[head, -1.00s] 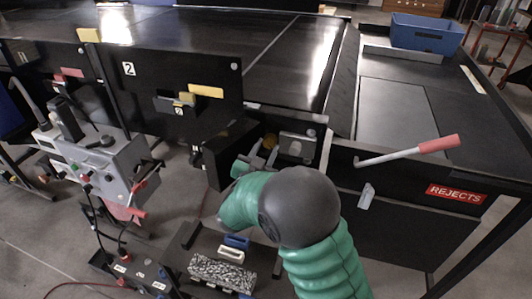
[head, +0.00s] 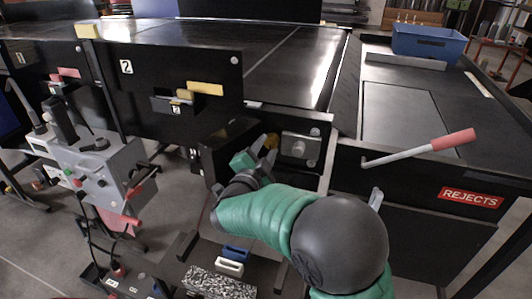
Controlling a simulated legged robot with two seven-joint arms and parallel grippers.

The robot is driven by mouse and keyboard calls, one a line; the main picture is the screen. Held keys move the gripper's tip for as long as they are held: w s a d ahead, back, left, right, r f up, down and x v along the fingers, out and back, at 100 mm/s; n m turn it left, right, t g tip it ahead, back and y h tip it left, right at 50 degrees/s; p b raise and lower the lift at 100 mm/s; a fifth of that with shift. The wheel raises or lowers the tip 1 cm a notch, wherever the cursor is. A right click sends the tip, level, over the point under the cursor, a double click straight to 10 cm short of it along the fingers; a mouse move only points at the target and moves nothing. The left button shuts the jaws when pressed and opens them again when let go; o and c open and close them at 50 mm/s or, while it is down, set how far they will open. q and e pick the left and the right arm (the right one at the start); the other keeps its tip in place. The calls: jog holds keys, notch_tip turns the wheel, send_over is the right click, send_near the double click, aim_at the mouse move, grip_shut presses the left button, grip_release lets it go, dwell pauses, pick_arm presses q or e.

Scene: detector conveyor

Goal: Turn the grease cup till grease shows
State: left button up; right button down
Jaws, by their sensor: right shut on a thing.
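The grease cup (head: 272,140) is a small brass-yellow piece inside the open black housing below the conveyor's end, left of a grey metal block. My right gripper (head: 264,152) reaches into this housing from below, with its fingers shut on the cup. The fingers and wrist hide most of the cup, and I cannot see whether any grease shows. My left gripper is not in view.
A grey bearing block (head: 301,146) sits in the housing, right of the cup. A red-handled lever (head: 420,147) sticks out above the REJECTS label (head: 471,198). A grey control box (head: 98,172) stands at left. A blue bin (head: 428,42) is at the back right.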

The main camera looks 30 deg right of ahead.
jog(key=shift+f, duration=0.2)
jog(key=c, duration=1)
grip_release()
jog(key=shift+r, duration=0.1)
jog(key=shift+o, duration=0.2)
jog(key=shift+a, duration=0.1)
jog(key=v, duration=1.6)
jog(key=shift+s+a, duration=0.2)
jog(key=shift+a, duration=0.15)
